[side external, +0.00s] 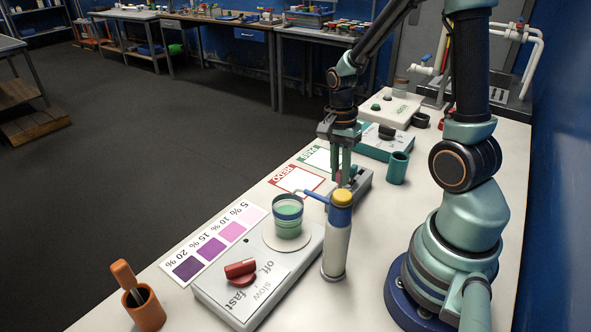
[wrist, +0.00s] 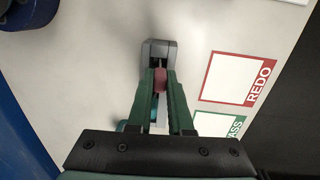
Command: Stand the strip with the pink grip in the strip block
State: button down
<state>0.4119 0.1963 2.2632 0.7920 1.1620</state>
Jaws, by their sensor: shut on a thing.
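My gripper (side external: 345,172) is shut on the pink grip of the strip (wrist: 160,80), between the green fingertips in the wrist view (wrist: 160,90). In the side view only a small pinkish bit of the grip (side external: 339,179) shows below the fingers. The grey strip block (side external: 359,190) lies on the bench right under the gripper. Its far end also shows in the wrist view (wrist: 160,48), just beyond the grip. The strip's lower part is hidden, so I cannot tell whether it is inside a slot or above the block.
A dispenser with a yellow cap (side external: 336,245) stands close in front of the block. A stirrer (side external: 215,290) carries a beaker of green liquid (side external: 288,220). A teal cup (side external: 398,168) stands to the right. The REDO card (side external: 296,181) lies flat on the left.

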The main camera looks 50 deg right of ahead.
jog(key=c, duration=0.8)
grip_release()
jog(key=shift+o, duration=0.2)
jog(key=shift+r, duration=0.1)
notch_tip(320, 180, up, 12)
jog(key=w, duration=0.1)
jog(key=shift+d, duration=0.25)
jog(key=shift+w, duration=0.1)
jog(key=a+r+n+t, duration=0.2)
jog(key=a+n, duration=0.4)
jog(key=n, duration=0.3)
jog(key=a+r+n+t, duration=0.2)
jog(key=a+n+t, duration=0.2)
jog(key=n, duration=0.5)
jog(key=shift+a+r+t, duration=0.3)
jog(key=shift+a+r, duration=0.1)
jog(key=shift+a, duration=0.85)
